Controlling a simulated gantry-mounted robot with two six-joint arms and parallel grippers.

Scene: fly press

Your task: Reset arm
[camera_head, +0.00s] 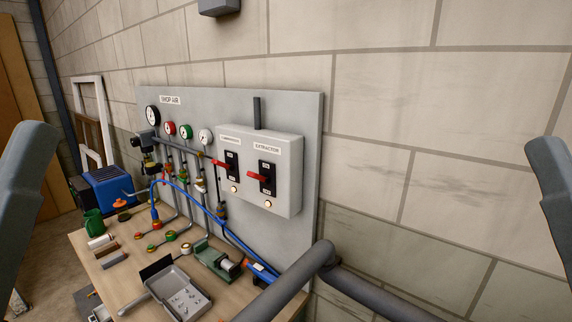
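A thick dark grey round bar (290,283) rises from the bottom edge to a rounded bend near the lower middle. A second length of bar (380,295) runs from the bend toward the lower right. I cannot tell what the bars belong to or whether they are the arm named in the task. Grey links, which look like parts of my own arms, show at the far left and far right edges. Neither gripper's fingers can be seen.
A grey panel (310,115) stands against the block wall, with gauges, pipes and a red-levered switch box (285,195). A wooden bench (88,246) below holds a metal tray (160,272), a green vise-like tool (212,258) and a blue hose (205,205). A blue box (108,185) stands behind.

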